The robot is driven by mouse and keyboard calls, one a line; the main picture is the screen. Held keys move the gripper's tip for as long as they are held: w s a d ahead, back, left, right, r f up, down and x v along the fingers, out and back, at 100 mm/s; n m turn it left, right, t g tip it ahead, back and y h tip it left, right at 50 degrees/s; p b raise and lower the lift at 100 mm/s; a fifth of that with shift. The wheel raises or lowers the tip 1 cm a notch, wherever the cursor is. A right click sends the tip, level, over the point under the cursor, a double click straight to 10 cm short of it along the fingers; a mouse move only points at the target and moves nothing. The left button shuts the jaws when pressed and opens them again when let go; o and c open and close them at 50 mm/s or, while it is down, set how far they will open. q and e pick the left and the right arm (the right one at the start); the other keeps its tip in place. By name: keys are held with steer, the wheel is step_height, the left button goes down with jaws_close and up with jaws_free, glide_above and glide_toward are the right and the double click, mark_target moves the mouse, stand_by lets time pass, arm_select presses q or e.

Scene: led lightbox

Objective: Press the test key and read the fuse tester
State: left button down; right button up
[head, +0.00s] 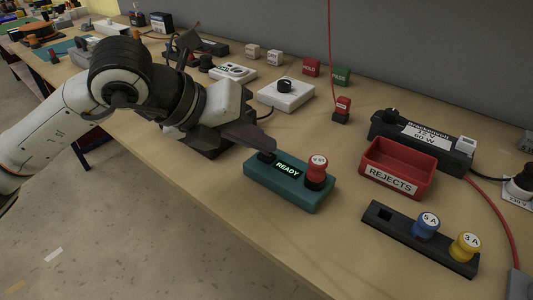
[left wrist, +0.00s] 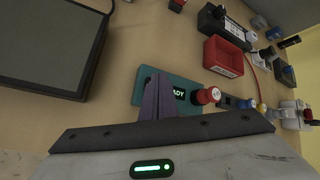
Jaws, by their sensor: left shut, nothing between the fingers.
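The teal fuse tester (head: 290,188) sits on the wooden bench, its display (head: 288,170) reading READY in light letters. A red fuse with a white top (head: 317,170) stands upright at its right end; its label is too small to read surely. The black test key (head: 266,156) is at its left end. My left gripper (head: 270,146) is shut and empty, its tips right at the key; I cannot tell whether they touch it. In the left wrist view the closed fingers (left wrist: 158,98) cover part of the tester (left wrist: 146,86) and hide the key.
Right of the tester are a red REJECTS bin (head: 398,167) and a black rack (head: 385,214) holding a blue 5 A fuse (head: 427,222) and a yellow 3 A fuse (head: 465,246). A white knob box (head: 286,95) stands behind. The bench front near the tester is clear.

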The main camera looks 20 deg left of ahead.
mark_target(260, 162)
arm_select(q)
steer(key=shift+f+b, duration=0.3)
stand_by(0.6)
steer(key=shift+r+p, duration=0.5)
steer(key=shift+r, duration=0.35)
step_height(260, 162, up, 5)
steer(key=p, duration=0.3)
stand_by(0.7)
